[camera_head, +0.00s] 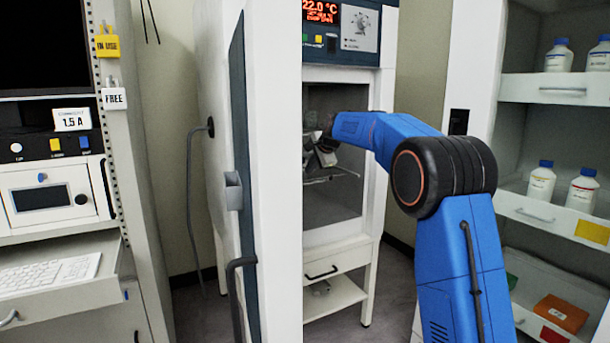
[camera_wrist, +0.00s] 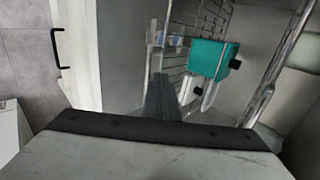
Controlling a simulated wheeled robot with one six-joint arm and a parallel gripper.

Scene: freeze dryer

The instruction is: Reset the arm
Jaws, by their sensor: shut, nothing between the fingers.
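My arm (camera_head: 455,210) is blue with black joints. It reaches left into the open chamber of the freeze dryer (camera_head: 345,45). My gripper (camera_head: 322,155) is at the chamber opening, small and partly hidden by my forearm. In the wrist view my gripper's dark fingers (camera_wrist: 160,95) are shut with nothing held. A wire rack (camera_wrist: 188,25) is ahead of them. A teal block (camera_wrist: 212,60) with black knobs is at the rack, just right of the fingers. I cannot tell whether the fingers touch the rack.
The freeze dryer's door (camera_head: 275,180) stands open at left, with a dark handle (camera_head: 236,275). A shelf unit (camera_head: 555,88) with white bottles stands close on the right. An instrument rack with a keyboard (camera_head: 50,272) is at far left. Some floor (camera_head: 395,285) shows below the dryer.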

